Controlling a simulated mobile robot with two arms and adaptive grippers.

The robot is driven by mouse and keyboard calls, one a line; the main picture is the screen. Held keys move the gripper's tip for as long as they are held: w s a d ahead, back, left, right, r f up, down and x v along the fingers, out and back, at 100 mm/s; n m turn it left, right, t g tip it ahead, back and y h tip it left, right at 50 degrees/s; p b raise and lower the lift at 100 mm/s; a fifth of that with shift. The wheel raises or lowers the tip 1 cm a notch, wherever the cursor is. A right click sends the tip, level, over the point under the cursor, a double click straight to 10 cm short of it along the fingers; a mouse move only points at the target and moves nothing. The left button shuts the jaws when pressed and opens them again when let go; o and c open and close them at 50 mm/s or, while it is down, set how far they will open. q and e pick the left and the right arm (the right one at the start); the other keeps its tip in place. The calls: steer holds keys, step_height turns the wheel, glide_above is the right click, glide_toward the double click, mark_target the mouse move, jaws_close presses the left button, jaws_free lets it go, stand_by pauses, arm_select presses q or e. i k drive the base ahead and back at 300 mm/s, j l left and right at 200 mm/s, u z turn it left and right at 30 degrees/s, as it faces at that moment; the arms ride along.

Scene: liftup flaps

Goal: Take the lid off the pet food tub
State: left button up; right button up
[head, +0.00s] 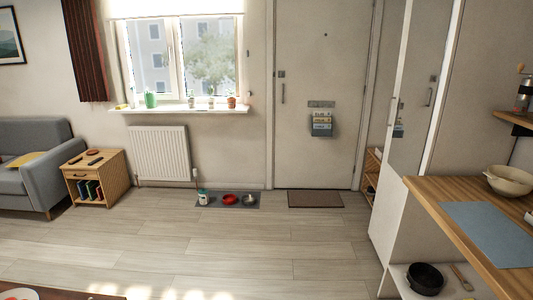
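A small white and green container (203,197), which looks like the pet food tub, stands upright on a grey floor mat (241,207) below the window, just right of the radiator. It is far off and small, so I cannot make out its lid clearly. A red bowl (230,199) and a grey metal bowl (249,200) stand beside it on the same mat. Neither of my grippers shows in the head view.
The wooden floor (180,245) ahead is open. A doormat (315,199) lies before the door. A side table (95,177) and sofa (35,165) are at left. A wooden counter (440,195) with shelf below is at right. A table edge (60,294) shows bottom left.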

mark_target(204, 199)
steer(key=i+u, duration=0.15)
steer(key=i, duration=0.55)
steer(key=i+u, duration=0.15)
steer(key=i, duration=0.5)
steer(key=i+l+u, duration=0.15)
steer(key=i, duration=0.55)
steer(key=i+j+z, duration=0.2)
steer(key=i+j, duration=0.2)
steer(key=i, duration=0.3)
steer(key=i+j+z, duration=0.25)
steer(key=i+j, duration=0.25)
steer(key=i, duration=0.15)
